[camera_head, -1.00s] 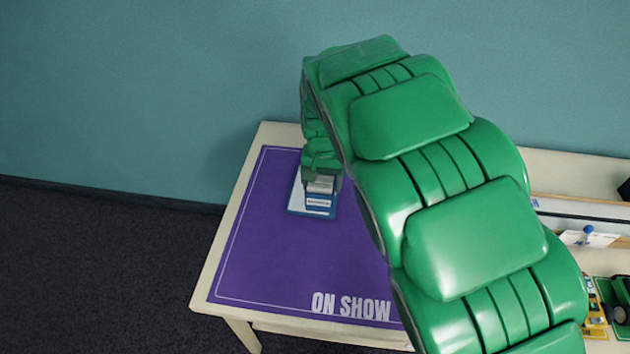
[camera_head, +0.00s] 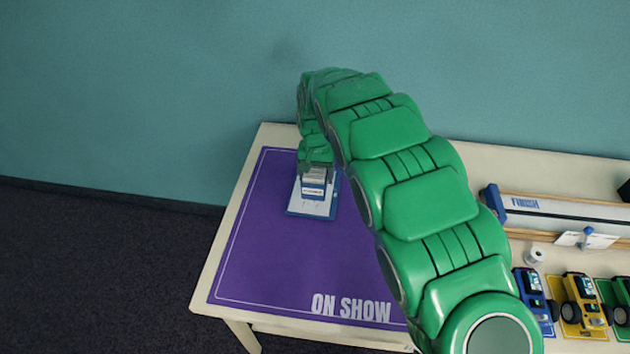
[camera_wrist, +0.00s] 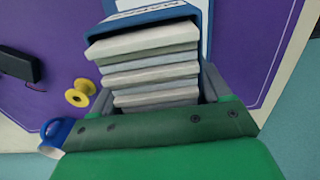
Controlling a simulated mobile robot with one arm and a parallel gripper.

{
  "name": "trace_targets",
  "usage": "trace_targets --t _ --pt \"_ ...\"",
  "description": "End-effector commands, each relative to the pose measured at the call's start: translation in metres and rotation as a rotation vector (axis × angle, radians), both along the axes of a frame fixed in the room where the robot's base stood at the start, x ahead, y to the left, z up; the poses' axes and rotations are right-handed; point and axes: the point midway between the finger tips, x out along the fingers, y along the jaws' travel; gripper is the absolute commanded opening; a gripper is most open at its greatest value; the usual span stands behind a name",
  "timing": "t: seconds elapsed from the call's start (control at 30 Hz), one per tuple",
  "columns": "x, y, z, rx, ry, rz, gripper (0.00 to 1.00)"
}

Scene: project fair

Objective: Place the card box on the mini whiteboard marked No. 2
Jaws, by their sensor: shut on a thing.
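The card box (camera_head: 313,186) is blue with pale cards inside; in the wrist view its cards (camera_wrist: 150,75) fill the space between my fingers. My gripper (camera_head: 317,172) is shut on it and points down. The mini whiteboard (camera_head: 311,209), white with a blue edge, lies on the purple mat under the box. A strip of it also shows beyond the box in the wrist view (camera_wrist: 206,35). The box is over the board's far part; I cannot tell whether it touches. No number is readable on the board, and its far end is hidden by my gripper.
The purple "ON SHOW" mat (camera_head: 260,255) is clear left and in front. Toy vehicles (camera_head: 581,303) and a track (camera_head: 560,212) stand at right.

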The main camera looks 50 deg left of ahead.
Motion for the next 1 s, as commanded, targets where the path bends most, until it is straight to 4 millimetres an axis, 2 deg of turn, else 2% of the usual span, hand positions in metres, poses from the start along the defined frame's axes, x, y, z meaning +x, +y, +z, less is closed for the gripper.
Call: trace_targets --t 0.2,0.57,0.8,1.0 --pt "0.006 0.012 -0.015 0.001 -0.001 0.0 0.33" --pt "0.009 0.019 -0.025 0.001 0.0 0.0 0.33" --pt "0.009 0.018 -0.053 -0.001 0.001 -0.001 0.33" --pt "0.01 0.018 -0.054 0.001 -0.001 -0.001 0.33"
